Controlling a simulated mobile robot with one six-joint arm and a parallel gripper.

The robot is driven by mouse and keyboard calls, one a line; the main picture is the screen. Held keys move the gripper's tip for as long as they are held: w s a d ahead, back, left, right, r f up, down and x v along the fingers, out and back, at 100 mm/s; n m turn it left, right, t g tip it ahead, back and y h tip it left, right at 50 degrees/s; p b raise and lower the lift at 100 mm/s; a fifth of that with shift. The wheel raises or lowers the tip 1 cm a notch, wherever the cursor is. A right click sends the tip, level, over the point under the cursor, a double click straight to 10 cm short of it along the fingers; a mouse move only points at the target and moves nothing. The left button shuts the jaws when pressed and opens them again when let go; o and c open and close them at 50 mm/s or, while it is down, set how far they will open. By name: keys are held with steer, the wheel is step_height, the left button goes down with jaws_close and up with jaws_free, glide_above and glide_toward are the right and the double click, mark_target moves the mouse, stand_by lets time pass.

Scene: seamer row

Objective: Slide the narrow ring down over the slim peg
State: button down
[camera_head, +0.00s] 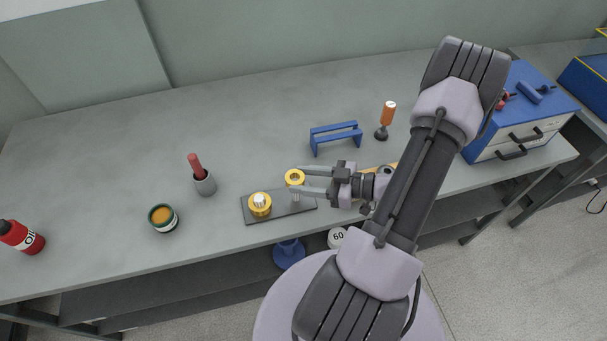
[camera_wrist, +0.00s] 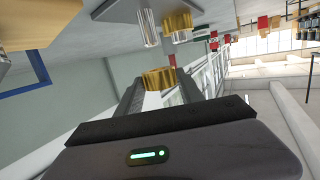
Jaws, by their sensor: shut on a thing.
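My gripper (camera_head: 303,179) is shut on a yellow ring (camera_head: 294,177) above the right part of a dark base plate (camera_head: 278,214). The held ring also shows between the fingers in the wrist view (camera_wrist: 160,80), which appears upside down. The slim peg (camera_head: 296,195), pale metal, stands upright below the ring. In the wrist view the slim peg (camera_wrist: 148,28) ends short of the ring, with a gap between them. A second yellow ring (camera_head: 260,210) sits around a thicker white peg (camera_head: 259,199) on the left part of the plate.
A blue bracket (camera_head: 336,136) and an orange-handled tool (camera_head: 387,119) stand behind my gripper. A grey cup with a red handle (camera_head: 204,184) and a green tin (camera_head: 163,218) are to the left. A blue drawer cabinet (camera_head: 520,110) stands at right.

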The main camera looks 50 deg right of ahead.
steer(key=shift+f+b, duration=0.4)
steer(key=shift+f, duration=0.75)
steer(key=shift+r+p, duration=0.1)
steer(key=shift+p, duration=0.95)
steer(key=shift+f+b, duration=0.75)
steer(key=shift+f, duration=0.45)
steer(key=shift+r, duration=0.1)
stand_by(0.3)
steer(key=shift+r+p, duration=0.8)
steer(key=shift+p, duration=0.2)
steer(key=shift+p, duration=0.7)
stand_by(0.6)
steer(key=shift+f+b, duration=0.65)
steer(key=shift+f, duration=0.3)
